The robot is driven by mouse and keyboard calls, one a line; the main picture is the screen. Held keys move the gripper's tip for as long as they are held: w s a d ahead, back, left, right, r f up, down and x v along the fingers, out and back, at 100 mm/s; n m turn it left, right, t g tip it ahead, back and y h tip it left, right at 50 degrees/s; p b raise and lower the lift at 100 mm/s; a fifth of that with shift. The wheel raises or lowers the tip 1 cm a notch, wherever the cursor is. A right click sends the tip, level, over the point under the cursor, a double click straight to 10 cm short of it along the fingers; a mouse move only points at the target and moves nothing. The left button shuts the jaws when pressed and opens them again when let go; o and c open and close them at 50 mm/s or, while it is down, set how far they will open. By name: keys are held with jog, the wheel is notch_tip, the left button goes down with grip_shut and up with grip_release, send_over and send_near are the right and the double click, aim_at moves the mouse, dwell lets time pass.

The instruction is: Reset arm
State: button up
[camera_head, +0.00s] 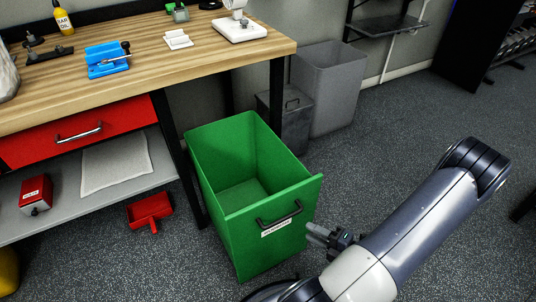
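My arm comes in at the lower right of the head view, bent at an elbow. My gripper (318,236) is at the left end of the small dark wrist, beside the front of a green bin (265,245). I see its fingers from the side, and the gap between them is not clear. I see nothing held in it. Whether it touches the bin or its black handle (279,215) cannot be told. The bin looks open at the top and empty, with a white label below the handle.
A wooden workbench (150,75) with a red drawer (75,138) stands at the left, holding a blue clamp-like tool (107,60) and a bottle (63,18). A red dustpan (150,212) lies under it. Grey bins (327,90) stand behind. Floor at the right is open.

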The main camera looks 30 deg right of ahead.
aim_at(284, 217)
jog(key=shift+b+x, duration=1.35)
jog(key=shift+x, duration=4.1)
jog(key=shift+a, duration=0.1)
